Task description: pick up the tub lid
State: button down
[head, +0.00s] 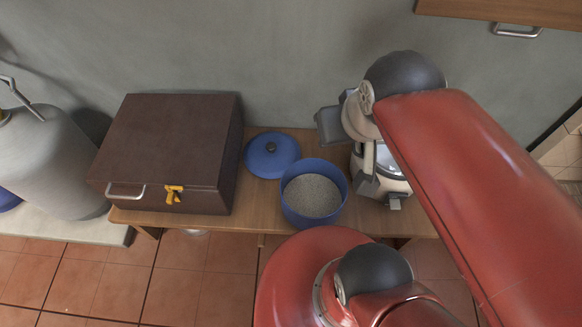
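The tub lid (272,154) is a round blue disc with a dark knob on top. It lies on the wooden table between the brown box and the blue tub, close behind the tub. The blue tub (313,192) stands without its lid and holds grey granular stuff. My gripper (380,194) points down over the right part of the table, to the right of the tub and apart from the lid. Its fingertips look spread, with nothing seen held between them. My forearm partly hides the table's right end.
A large brown box (170,150) with a yellow latch and a metal handle stands left of the lid. A grey canister (50,160) stands farther left. The grey wall (300,60) is close behind the table. A wooden cabinet (500,12) hangs at the upper right.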

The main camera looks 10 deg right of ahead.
aim_at(268, 155)
jog(key=l+u, duration=0.15)
jog(key=u, duration=0.25)
jog(key=k+l+u, duration=0.1)
jog(key=u, duration=0.25)
jog(key=l+u, duration=0.15)
jog(key=u, duration=0.25)
jog(key=k+l+u, duration=0.1)
jog(key=u, duration=0.25)
